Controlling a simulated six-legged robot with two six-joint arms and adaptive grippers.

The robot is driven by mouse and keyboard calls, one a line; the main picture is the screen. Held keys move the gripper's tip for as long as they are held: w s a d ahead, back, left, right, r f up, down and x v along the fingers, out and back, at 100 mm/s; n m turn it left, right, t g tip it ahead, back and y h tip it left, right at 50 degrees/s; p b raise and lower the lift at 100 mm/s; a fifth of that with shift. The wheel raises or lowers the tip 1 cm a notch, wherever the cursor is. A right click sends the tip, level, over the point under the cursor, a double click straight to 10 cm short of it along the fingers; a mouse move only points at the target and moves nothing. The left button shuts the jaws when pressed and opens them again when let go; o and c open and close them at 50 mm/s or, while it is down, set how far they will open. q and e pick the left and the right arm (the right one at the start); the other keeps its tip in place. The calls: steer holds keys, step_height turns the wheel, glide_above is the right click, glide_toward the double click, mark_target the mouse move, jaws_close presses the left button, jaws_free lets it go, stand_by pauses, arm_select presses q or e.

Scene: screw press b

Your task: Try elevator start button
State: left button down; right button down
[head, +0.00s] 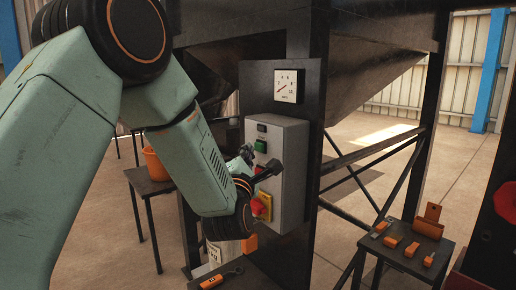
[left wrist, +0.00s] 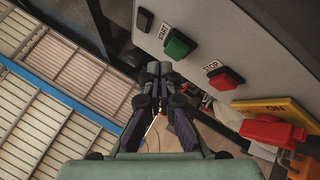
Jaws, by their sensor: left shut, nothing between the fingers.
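A grey control box (head: 291,170) is mounted on a dark post. Its green START button (head: 261,146) shows near the top, and it also shows in the left wrist view (left wrist: 178,45). The red STOP button (left wrist: 225,78) is beside it, and a red rotary switch (left wrist: 270,130) sits on a yellow plate. My right gripper is out of view.
A dial gauge (head: 289,86) is above the box. A small table (head: 400,262) with several orange items stands at the right. An orange bucket (head: 154,163) is on another table behind my left arm. A dark frame brace runs right of the post.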

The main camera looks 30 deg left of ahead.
arm_select(q)
steer(key=shift+w+d+b, duration=0.15)
steer(key=shift+w+b, duration=0.2)
steer(key=shift+w, duration=0.05)
steer(key=shift+w+d, duration=0.1)
steer(key=shift+w, duration=0.35)
stand_by(0.9)
steer(key=shift+s, duration=0.2)
steer(key=shift+s+a+b, duration=0.3)
steer(key=shift+s, duration=0.4)
steer(key=shift+s+a, duration=0.3)
steer(key=shift+s, duration=0.45)
steer(key=shift+s+a, duration=0.35)
steer(key=shift+s, duration=0.4)
steer(key=shift+s+a, duration=0.3)
steer(key=shift+s, duration=0.45)
